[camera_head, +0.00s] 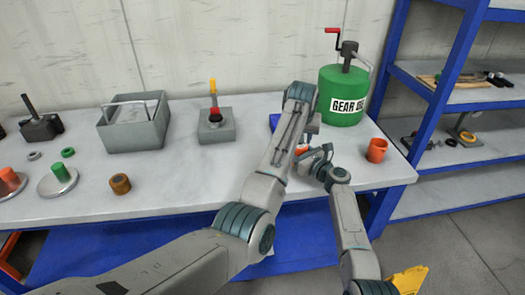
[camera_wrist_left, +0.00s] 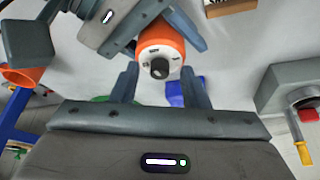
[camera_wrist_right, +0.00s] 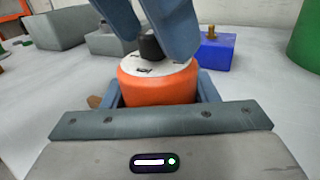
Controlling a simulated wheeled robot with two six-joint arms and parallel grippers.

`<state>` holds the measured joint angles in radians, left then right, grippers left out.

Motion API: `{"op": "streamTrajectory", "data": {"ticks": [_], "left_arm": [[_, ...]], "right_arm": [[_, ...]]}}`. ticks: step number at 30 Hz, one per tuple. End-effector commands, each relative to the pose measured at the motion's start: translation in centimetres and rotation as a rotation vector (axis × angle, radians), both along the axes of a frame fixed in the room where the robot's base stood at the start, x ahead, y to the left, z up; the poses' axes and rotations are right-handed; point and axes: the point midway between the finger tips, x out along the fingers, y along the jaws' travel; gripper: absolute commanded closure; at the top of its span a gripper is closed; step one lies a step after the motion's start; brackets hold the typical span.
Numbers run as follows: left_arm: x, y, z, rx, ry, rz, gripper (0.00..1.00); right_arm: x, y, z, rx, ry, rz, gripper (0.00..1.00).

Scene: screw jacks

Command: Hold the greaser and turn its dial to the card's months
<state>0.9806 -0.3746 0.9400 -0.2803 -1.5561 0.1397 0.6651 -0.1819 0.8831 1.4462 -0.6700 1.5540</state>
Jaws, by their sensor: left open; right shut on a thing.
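The greaser (camera_wrist_right: 158,88) is an orange cylinder with a white dial face on top and a black knob (camera_wrist_right: 150,47). My right gripper (camera_wrist_right: 160,82) is shut on its orange body and holds it upright. My left gripper (camera_wrist_left: 159,72) is open above the dial, its fingers on either side of the knob; whether they touch it I cannot tell. In the head view the greaser (camera_head: 301,150) is mostly hidden by my arms. The dial markings are too small to read. A wood-edged piece (camera_wrist_left: 230,6) at the left wrist view's top edge may be the card; its text is unreadable.
A green gear oil drum (camera_head: 335,90) with a crank and an orange cup (camera_head: 376,150) stand at the right. A blue block (camera_wrist_right: 216,52) is behind the greaser.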

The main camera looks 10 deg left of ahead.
Motion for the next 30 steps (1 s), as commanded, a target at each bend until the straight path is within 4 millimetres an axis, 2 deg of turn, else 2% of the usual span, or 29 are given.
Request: {"op": "streamTrajectory", "data": {"ticks": [12,30], "left_arm": [[0.2,0.7,0.0,-0.003,0.001,-0.479,0.59],[-3.8,3.0,11.4,-0.002,-0.002,-0.474,0.59]], "right_arm": [[0.0,0.0,-0.1,0.0,0.001,0.0,0.77],[0.0,0.0,-0.1,0.0,0.001,0.0,0.77]]}}
